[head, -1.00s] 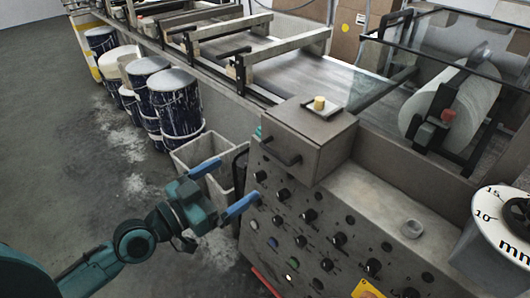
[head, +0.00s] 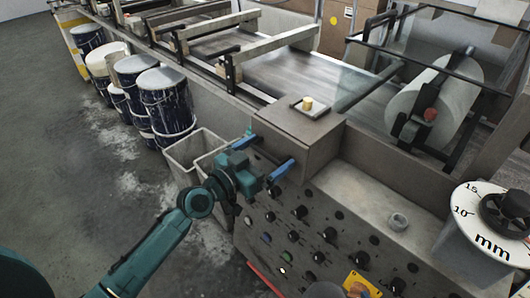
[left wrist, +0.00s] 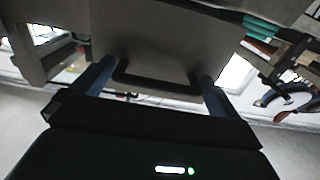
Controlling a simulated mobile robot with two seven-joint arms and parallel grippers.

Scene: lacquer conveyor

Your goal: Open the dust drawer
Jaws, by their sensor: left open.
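The dust drawer appears to be the grey-brown box (head: 295,137) on top of the sloped control panel. Its front, with a black bar handle, fills the upper middle of the left wrist view (left wrist: 155,62). The handle (left wrist: 155,86) lies between the two blue fingers there; in the head view my gripper mostly hides it. My left gripper (head: 266,157) is open in front of the box, one finger on each side of the handle. I cannot tell whether the fingers touch it. The drawer looks closed. My right gripper is not in view.
A small yellow piece on a white plate (head: 318,108) sits on the box. The panel (head: 300,235) has several black knobs below my gripper. Pale bins (head: 188,153) and paint drums (head: 166,105) stand on the left.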

